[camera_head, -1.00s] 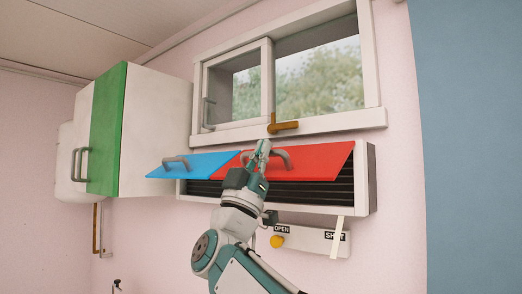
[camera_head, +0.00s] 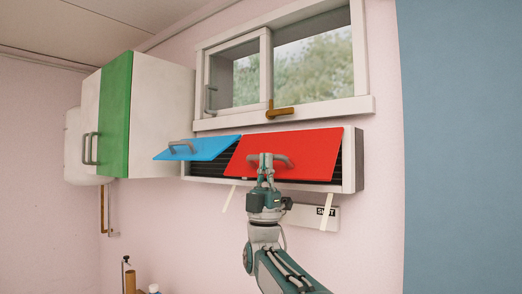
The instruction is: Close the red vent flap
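The red vent flap (camera_head: 305,146) is on the right half of the long vent box (camera_head: 350,170) under the window. It is tilted outward, with its lower edge standing off the box and dark slats showing at its right side. My gripper (camera_head: 266,163) is in front of the flap at the left part of this handle, pointing up. Its fingers overlap the handle in the picture; I cannot tell whether they grip it or only touch it. The fingers hide part of the handle.
A blue flap (camera_head: 200,149) to the left stands raised further out. A green and white cabinet (camera_head: 118,120) hangs left of the box. The window (camera_head: 300,75) with a brown latch (camera_head: 280,113) is above.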

